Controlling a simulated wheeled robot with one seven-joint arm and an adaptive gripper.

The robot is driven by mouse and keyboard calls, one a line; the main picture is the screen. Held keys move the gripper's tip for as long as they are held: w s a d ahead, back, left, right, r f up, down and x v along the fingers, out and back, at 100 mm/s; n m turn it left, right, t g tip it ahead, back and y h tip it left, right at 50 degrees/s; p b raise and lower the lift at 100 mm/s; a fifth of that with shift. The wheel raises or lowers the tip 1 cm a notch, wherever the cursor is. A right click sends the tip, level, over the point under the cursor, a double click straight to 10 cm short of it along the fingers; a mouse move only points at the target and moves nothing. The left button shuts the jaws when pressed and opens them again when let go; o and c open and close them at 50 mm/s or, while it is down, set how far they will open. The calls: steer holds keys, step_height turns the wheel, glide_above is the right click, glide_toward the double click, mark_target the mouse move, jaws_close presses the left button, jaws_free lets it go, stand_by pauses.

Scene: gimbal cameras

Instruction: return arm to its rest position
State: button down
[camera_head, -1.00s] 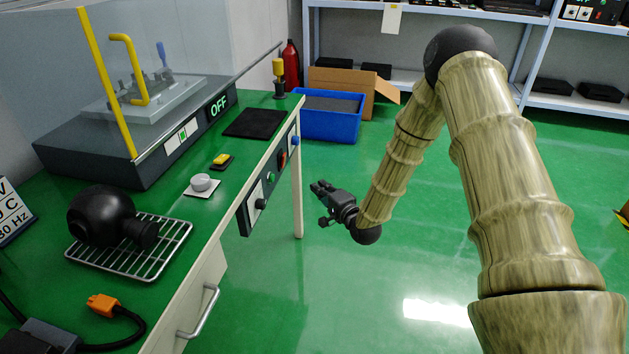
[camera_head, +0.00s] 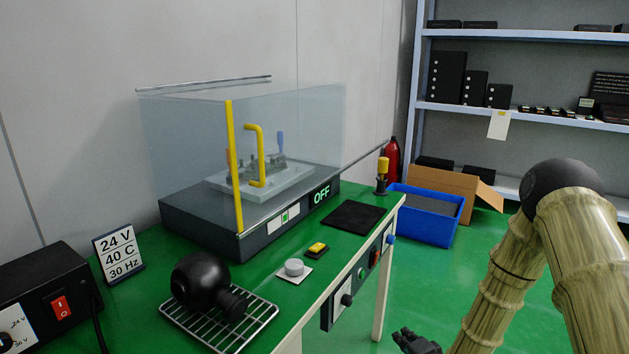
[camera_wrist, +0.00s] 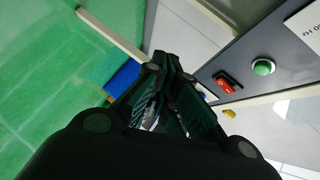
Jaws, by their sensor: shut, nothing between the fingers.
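My arm (camera_head: 590,255), with bamboo-like links, is at the right of the head view. It bends at a dark elbow and its forearm slopes down to the left. My gripper (camera_head: 415,342) is at the bottom edge of the head view, partly cut off, in front of the table and to its right, over the floor. In the wrist view my gripper (camera_wrist: 158,75) is dark, its fingers shut with nothing held. Beyond it there are the table's front panel with a green button (camera_wrist: 263,67) and a red switch (camera_wrist: 227,83).
The green table (camera_head: 270,318) holds a clear-covered machine (camera_head: 240,225) reading OFF, a black round device (camera_head: 200,285) on a wire rack (camera_head: 262,318), and a 24 V sign (camera_head: 118,255). A blue bin (camera_head: 425,222) and shelves (camera_head: 520,112) stand behind.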

steer(key=s+a+f+n+g+h, duration=0.1)
steer(key=s+a+f+n+g, duration=0.15)
steer(key=s+f, duration=0.6)
steer(key=s+a+f+n+g, duration=0.25)
steer(key=s+f+g, duration=0.2)
steer(key=s, duration=0.75)
steer(key=s+f+n+g+h, duration=0.25)
steer(key=s+n+g, duration=0.45)
steer(key=s, duration=1.8)
step_height(320, 180, up, 15)
steer(key=p, duration=1.5)
steer(key=shift+w, duration=0.15)
